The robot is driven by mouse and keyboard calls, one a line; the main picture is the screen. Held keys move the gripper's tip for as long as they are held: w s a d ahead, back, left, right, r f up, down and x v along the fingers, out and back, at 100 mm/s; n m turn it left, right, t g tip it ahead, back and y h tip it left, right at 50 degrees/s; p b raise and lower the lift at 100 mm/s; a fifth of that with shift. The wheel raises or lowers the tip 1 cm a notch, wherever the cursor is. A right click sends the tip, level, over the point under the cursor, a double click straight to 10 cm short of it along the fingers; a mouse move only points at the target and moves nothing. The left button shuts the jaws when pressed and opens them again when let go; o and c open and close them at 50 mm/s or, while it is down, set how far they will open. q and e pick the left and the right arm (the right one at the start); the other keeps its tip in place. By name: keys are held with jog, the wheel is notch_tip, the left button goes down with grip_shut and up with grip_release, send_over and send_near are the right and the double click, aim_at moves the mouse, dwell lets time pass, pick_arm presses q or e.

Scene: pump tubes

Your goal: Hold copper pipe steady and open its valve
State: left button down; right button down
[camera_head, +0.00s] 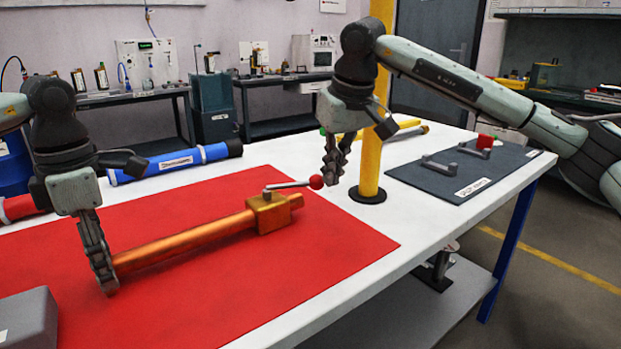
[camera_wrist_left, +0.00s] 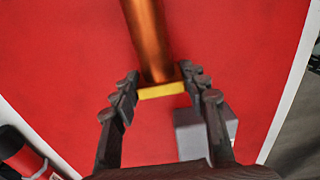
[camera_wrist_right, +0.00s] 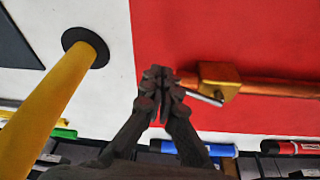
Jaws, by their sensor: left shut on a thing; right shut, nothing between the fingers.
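The copper pipe (camera_head: 185,242) lies on the red mat (camera_head: 330,235). Its brass valve body (camera_head: 269,214) is at the right end, with a silver lever (camera_head: 290,185) tipped by a red ball (camera_head: 316,182). My left gripper (camera_head: 107,280) is shut on the pipe's left end; the left wrist view shows the pipe (camera_wrist_left: 150,40) between the fingers (camera_wrist_left: 160,92). My right gripper (camera_head: 332,172) is shut and empty, just beside the red ball. In the right wrist view its fingers (camera_wrist_right: 162,82) hide the ball; part of the lever (camera_wrist_right: 205,97) shows beside the valve body (camera_wrist_right: 218,82). Contact there cannot be told.
A dark panel (camera_head: 455,180) with handles lies at right. A blue tube (camera_head: 172,162) lies behind the mat. A grey box (camera_head: 28,318) is at front left.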

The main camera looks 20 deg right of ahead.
jog(key=shift+w+d, duration=0.15)
jog(key=shift+w, duration=0.6)
jog(key=shift+s+a, duration=0.1)
jog(key=shift+a, duration=0.85)
jog(key=shift+d, duration=0.1)
jog(key=s+d+r, duration=0.4)
jog(key=s+r, duration=0.1)
jog(key=r, duration=0.5)
jog(key=shift+s+r, duration=0.2)
jog(key=shift+r, duration=0.05)
jog(key=shift+d, duration=0.1)
